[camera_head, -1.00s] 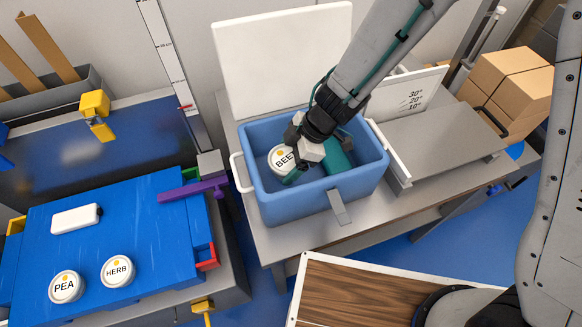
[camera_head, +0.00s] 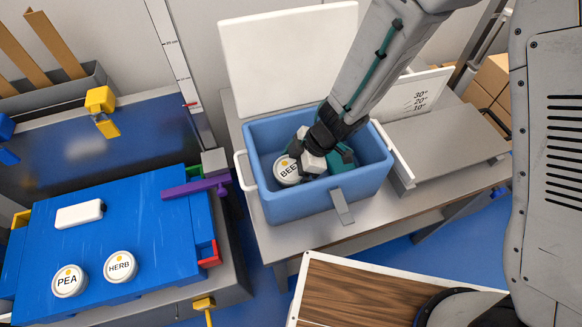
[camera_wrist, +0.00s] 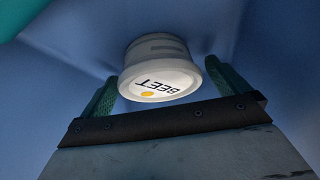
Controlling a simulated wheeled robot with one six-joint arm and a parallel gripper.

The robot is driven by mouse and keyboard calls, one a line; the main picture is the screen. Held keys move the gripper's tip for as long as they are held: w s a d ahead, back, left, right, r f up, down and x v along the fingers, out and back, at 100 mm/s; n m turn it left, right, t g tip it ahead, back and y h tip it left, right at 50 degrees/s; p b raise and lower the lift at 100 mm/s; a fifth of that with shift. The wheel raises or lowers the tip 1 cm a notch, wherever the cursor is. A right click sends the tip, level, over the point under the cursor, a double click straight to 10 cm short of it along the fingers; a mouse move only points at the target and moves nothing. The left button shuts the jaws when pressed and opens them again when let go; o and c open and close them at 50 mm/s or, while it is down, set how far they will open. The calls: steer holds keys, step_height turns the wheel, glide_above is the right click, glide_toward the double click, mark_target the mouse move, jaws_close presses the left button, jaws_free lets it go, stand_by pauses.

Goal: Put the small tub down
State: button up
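The small white tub (camera_head: 287,170), with a round lid marked BEET and an orange dot, is inside the blue carrier (camera_head: 330,201), near its left side. In the wrist view the tub (camera_wrist: 160,80) sits between my two teal fingers, its lid facing the camera. In the head view my gripper reaches down into the carrier and partly covers the tub. The tub's underside is hidden, so I cannot tell whether it touches the floor.
The carrier's white lid (camera_head: 288,60) stands open behind it. A teal thing (camera_head: 342,158) is in the carrier, right of my gripper. Tubs marked PEA (camera_head: 69,281) and HERB (camera_head: 121,267) stand on the blue box (camera_head: 120,235) at left. A metal latch (camera_head: 341,207) hangs in front.

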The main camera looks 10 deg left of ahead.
steer(key=shift+r, duration=0.25)
steer(key=v, duration=1.2)
